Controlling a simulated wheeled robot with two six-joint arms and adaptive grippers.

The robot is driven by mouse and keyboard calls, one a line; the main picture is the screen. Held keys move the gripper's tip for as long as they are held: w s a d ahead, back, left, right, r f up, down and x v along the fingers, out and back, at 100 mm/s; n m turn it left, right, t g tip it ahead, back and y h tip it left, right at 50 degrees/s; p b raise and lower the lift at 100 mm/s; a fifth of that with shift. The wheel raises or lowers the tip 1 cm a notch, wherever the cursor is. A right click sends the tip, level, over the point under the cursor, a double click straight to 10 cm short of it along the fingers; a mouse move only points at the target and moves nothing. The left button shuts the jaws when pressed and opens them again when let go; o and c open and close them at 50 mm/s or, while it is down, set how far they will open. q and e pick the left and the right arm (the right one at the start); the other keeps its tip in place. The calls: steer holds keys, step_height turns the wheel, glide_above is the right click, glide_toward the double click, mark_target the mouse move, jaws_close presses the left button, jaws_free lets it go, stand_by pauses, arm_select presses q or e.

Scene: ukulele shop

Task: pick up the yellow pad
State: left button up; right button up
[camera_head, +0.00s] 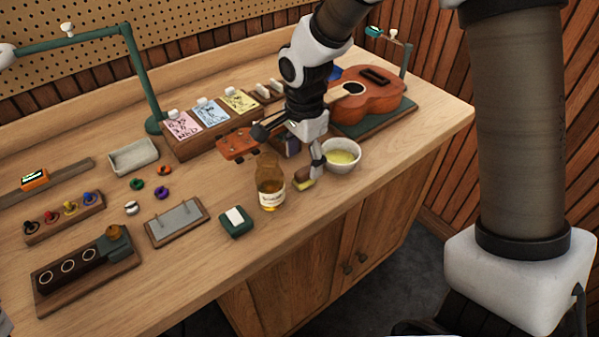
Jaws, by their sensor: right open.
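The yellow pad (304,183), a small block with a brown upper part and a yellow lower part, lies on the workbench between the amber bottle and the white bowl. My right gripper (316,168) is open and reaches down from above, just behind and beside the pad. One pale fingertip shows close to the pad's right side; the other finger is hard to make out. Whether the finger touches the pad I cannot tell. My left gripper is not in view.
An amber bottle (270,184) stands close left of the pad. A white bowl (341,155) with yellowish contents is close right. A ukulele (367,97) lies behind on a green mat. A green block (236,222) sits front left. The bench's front edge is near.

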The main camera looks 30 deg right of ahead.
mark_target(304, 171)
steer(key=f, duration=0.3)
steer(key=w+f, duration=0.1)
steer(key=f, duration=0.1)
steer(key=shift+d, duration=0.3)
steer(key=shift+s, duration=0.15)
steer(key=shift+s+a+r, duration=0.1)
steer(key=shift+r, duration=0.05)
steer(key=shift+c, duration=1.3)
steer(key=c, duration=0.8)
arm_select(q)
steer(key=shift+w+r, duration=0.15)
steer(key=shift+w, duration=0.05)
